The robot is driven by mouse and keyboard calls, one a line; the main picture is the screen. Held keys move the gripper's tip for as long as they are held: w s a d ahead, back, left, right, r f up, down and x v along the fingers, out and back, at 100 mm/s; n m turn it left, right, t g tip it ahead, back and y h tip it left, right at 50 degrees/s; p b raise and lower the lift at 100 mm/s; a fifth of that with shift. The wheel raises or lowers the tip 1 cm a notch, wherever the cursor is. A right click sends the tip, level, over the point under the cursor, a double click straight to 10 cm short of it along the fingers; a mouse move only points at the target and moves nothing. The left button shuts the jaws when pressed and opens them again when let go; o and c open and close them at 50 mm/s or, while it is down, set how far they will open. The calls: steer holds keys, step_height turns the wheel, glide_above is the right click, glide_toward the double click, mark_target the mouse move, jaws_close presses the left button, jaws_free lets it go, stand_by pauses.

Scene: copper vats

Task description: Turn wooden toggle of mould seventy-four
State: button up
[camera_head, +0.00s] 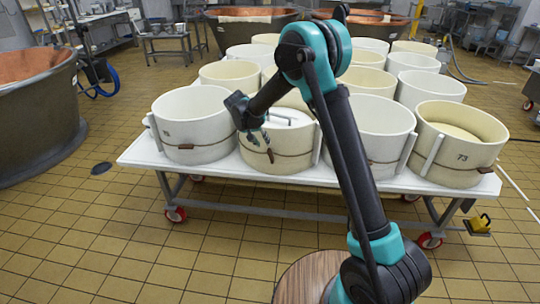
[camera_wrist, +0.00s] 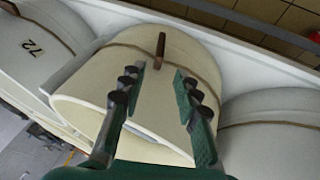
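A cream round mould (camera_head: 282,160) stands second from left in the front row, with a dark band around it and a small brown wooden toggle (camera_head: 270,156) on the band. No number is legible on it. My gripper (camera_head: 257,138) is at the front of this mould. In the wrist view the toggle (camera_wrist: 160,46) stands out from the band near the top of the mould (camera_wrist: 158,105). My gripper (camera_wrist: 159,76) is open, with its fingers spread and pointing toward the toggle. The toggle lies just beyond the fingertips, between their lines, and looks untouched.
The moulds stand close together on a white wheeled table (camera_head: 325,178). A mould marked 73 (camera_head: 458,150) is at the right end. A neighbour in the wrist view (camera_wrist: 35,50) seems marked 72. A large copper vat (camera_head: 38,110) stands left.

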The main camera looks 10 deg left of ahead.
mark_target(268, 151)
steer(key=x, duration=1.1)
jaws_close()
